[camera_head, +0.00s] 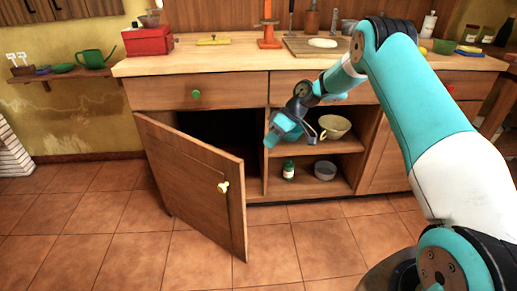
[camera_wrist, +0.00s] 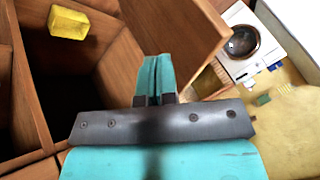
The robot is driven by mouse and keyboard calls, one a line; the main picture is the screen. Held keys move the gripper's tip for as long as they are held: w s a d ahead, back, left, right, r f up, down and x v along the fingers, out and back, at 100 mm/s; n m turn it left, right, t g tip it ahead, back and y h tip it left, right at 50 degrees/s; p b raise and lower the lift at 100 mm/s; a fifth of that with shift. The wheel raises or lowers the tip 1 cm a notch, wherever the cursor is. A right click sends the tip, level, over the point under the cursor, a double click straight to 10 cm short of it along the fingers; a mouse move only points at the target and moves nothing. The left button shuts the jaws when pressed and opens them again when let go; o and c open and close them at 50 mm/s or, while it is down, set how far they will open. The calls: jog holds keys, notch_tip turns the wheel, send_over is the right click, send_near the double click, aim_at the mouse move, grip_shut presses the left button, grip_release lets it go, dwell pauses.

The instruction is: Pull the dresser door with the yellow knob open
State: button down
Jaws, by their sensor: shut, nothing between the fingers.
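The dresser door (camera_head: 195,175) with the pale yellow knob (camera_head: 223,187) stands wide open, swung out from its left edge over the floor. The dark compartment (camera_head: 215,128) behind it is exposed. My gripper (camera_head: 269,141) is shut and empty, to the right of the door and in front of the compartment's right side, apart from the knob. In the wrist view the shut fingers (camera_wrist: 154,70) point toward the brown door panel (camera_wrist: 185,35). The knob does not show there.
A yellow block (camera_wrist: 68,22) shows in the wrist view by the dark compartment. A drawer with a green knob (camera_head: 196,94) is above. The tiled floor in front is clear.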

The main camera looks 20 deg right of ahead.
jog(key=s+a+f, duration=0.1)
jog(key=a+f, duration=0.6)
jog(key=a, duration=0.1)
jog(key=shift+s+a+b, duration=0.35)
jog(key=shift+a+b, duration=0.05)
